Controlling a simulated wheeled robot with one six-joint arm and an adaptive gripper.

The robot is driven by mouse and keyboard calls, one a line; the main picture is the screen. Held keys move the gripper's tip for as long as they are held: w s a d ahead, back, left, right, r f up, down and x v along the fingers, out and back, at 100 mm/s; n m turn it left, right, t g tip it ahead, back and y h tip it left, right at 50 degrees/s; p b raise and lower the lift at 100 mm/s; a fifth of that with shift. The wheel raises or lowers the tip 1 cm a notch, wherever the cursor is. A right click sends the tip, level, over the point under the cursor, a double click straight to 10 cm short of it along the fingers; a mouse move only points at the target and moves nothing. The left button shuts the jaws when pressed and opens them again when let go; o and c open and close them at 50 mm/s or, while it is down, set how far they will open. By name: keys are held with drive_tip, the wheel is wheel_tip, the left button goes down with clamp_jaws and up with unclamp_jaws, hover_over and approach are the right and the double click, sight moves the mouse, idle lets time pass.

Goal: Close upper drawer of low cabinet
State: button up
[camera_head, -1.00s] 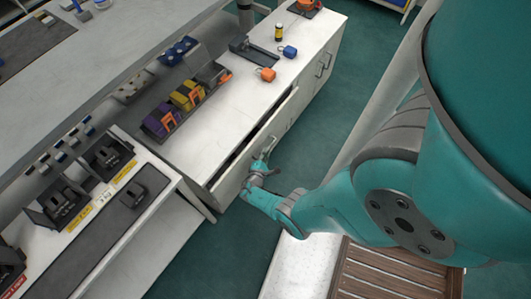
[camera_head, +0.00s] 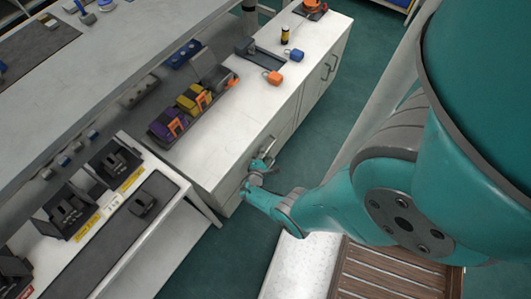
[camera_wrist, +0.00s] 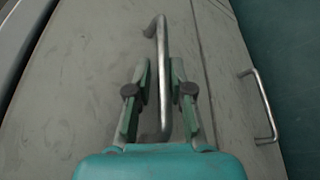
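The low cabinet (camera_head: 215,145) is white with a pale top. Its upper drawer front (camera_wrist: 95,90) fills the middle of the wrist view, and no open gap shows above the drawer in the head view. The drawer's bar handle (camera_wrist: 163,60) runs between my gripper's two green fingers (camera_wrist: 160,92). The fingers are apart, with small gaps beside the bar; I cannot tell whether either touches it. In the head view my gripper (camera_head: 258,172) is at the cabinet's front face, near its near end.
A second bar handle (camera_wrist: 262,105) is on the panel beyond a seam. On the cabinet top are a tray of coloured items (camera_head: 190,103), an orange padlock (camera_head: 273,77) and a blue padlock (camera_head: 295,55). Green floor (camera_head: 325,140) is clear in front.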

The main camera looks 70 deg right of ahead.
drive_tip(key=shift+o, duration=0.5)
drive_tip(key=shift+a, duration=0.1)
drive_tip(key=v, duration=1.1)
drive_tip(key=shift+a, duration=0.4)
drive_tip(key=shift+s, duration=0.1)
